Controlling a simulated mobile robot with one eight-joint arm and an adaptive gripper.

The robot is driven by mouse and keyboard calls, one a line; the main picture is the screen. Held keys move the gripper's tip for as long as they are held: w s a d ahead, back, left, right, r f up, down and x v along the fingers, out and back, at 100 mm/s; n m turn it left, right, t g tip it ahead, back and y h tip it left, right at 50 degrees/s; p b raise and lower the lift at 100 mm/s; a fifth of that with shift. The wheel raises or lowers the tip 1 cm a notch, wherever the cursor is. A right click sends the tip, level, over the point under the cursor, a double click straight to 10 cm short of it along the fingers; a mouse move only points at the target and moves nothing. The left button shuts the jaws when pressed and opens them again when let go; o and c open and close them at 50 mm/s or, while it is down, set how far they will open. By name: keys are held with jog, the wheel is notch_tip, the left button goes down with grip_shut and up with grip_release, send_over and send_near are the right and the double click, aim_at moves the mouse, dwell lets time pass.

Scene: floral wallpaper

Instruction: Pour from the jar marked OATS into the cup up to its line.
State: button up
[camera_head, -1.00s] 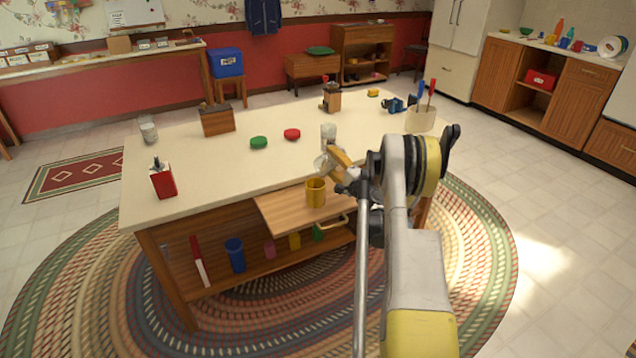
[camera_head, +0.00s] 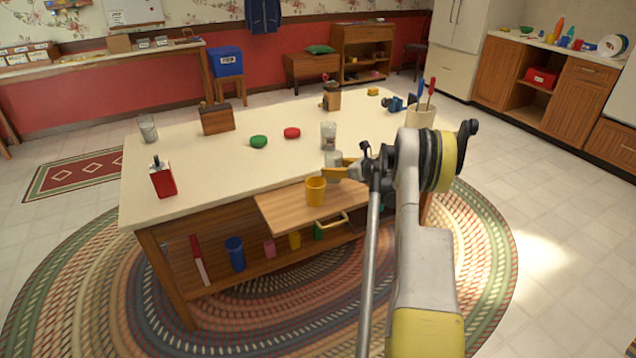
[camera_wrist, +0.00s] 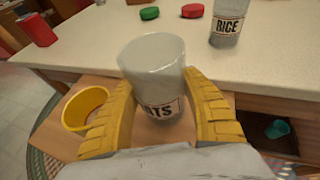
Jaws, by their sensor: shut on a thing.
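My gripper (camera_head: 345,170) is shut on a clear jar (camera_head: 333,160), its yellow fingers on either side of it. In the wrist view the held jar (camera_wrist: 153,70) is open-topped, nearly upright, and its partly covered label shows "ATS". How much it holds I cannot tell. The yellow cup (camera_head: 315,190) stands upright on the pull-out board (camera_head: 275,208), just left of and below the jar. It also shows left of the fingers in the wrist view (camera_wrist: 86,108). Its line and fill level cannot be made out.
A jar marked RICE (camera_wrist: 228,22) stands on the counter (camera_head: 200,180) behind my gripper, also in the head view (camera_head: 328,135). A green lid (camera_head: 258,141) and a red lid (camera_head: 292,133) lie nearby. A red tin (camera_head: 162,178) and another jar (camera_head: 147,128) stand at the left.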

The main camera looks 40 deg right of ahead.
aim_at(328, 155)
jog(key=shift+r, duration=0.1)
jog(key=shift+r+p, duration=1.2)
jog(key=shift+r, duration=1.3)
